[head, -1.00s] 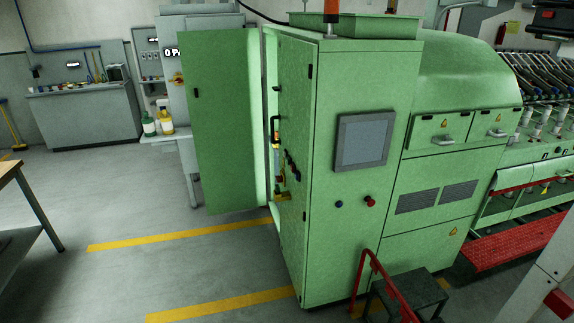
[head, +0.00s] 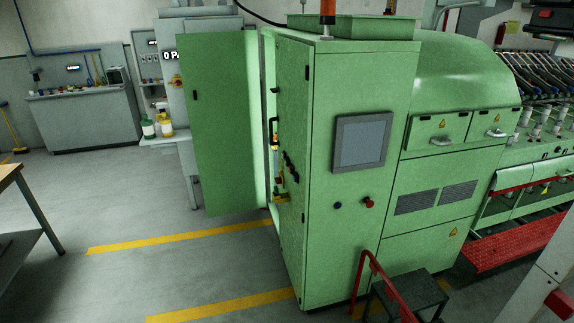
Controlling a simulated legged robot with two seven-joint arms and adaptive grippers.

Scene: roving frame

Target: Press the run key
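A tall green machine cabinet (head: 338,240) stands in the middle of the head view. No label is readable on either button, so I cannot tell which is the run key. Neither of my grippers is in view.
A green door (head: 220,125) stands open left of the cabinet. A red handrail (head: 384,287) and dark step (head: 412,294) stand at its front right. A table (head: 20,205) is at the left edge. The grey floor (head: 120,210) between is clear.

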